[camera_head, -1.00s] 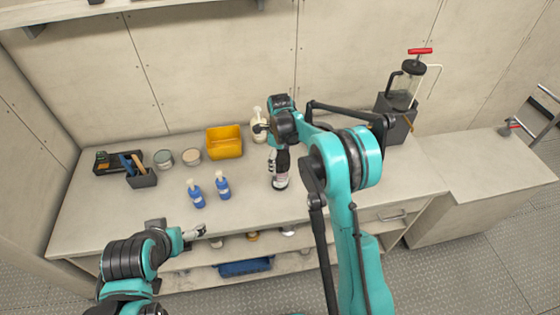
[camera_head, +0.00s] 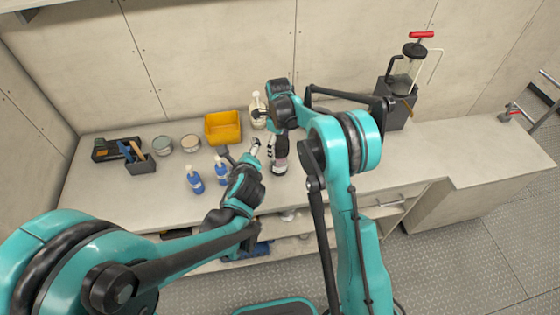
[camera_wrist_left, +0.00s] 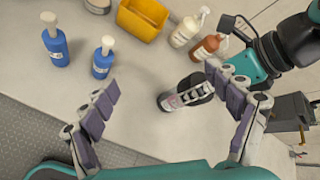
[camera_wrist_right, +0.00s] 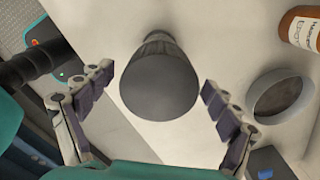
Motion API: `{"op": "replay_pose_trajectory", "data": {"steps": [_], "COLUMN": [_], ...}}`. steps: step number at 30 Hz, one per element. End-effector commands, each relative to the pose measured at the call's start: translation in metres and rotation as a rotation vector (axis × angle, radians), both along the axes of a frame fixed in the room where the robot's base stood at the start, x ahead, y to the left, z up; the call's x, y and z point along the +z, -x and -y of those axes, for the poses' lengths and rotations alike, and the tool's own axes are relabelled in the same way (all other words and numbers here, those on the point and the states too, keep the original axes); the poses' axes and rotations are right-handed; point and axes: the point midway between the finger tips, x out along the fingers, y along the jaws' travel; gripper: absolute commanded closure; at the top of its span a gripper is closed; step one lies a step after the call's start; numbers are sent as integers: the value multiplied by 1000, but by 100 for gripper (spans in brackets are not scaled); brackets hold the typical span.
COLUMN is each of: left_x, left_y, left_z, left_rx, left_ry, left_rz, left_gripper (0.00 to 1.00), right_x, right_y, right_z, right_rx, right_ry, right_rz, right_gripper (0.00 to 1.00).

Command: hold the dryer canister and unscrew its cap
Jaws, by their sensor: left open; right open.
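The dryer canister (camera_head: 280,168) stands on the bench, with a pale label band and a dark part above, largely hidden by my right arm. In the right wrist view its round dark grey cap (camera_wrist_right: 158,85) is seen from above. My right gripper (camera_head: 276,143) is open above it, with a finger on each side of the cap and gaps visible. My left gripper (camera_head: 255,147) is open and empty, just left of the canister. In the left wrist view the canister (camera_wrist_left: 172,101) lies ahead of the open fingers, partly covered by a right gripper finger.
Two blue bottles (camera_head: 194,180) stand left of my left gripper. Behind are a yellow bin (camera_head: 222,127), a white pump bottle (camera_head: 257,110) and a brown bottle (camera_wrist_left: 207,46).

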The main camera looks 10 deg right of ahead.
Motion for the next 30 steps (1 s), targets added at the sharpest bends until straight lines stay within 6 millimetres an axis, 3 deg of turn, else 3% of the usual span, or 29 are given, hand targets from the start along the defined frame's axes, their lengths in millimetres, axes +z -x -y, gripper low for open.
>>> {"op": "replay_pose_trajectory", "data": {"steps": [1,6,12,20,30], "left_x": [-9,-33,-52,-63,-88], "left_y": [-4,-7,-2,-11,-70], "left_z": [19,70,105,116,124], "left_rx": [-80,-319,-481,-524,-522], "left_ry": [-91,-403,-638,-710,-707], "left_rz": [25,120,201,227,226], "left_gripper": [12,12,12,12,12], "right_x": [0,0,0,0,0], "right_y": [0,0,0,0,0], "right_z": [0,0,0,0,0], "right_rx": [0,0,0,0,0], "right_ry": [0,0,0,0,0], "right_rz": [0,0,0,0,0], "right_gripper": [10,10,10,10,10]}}
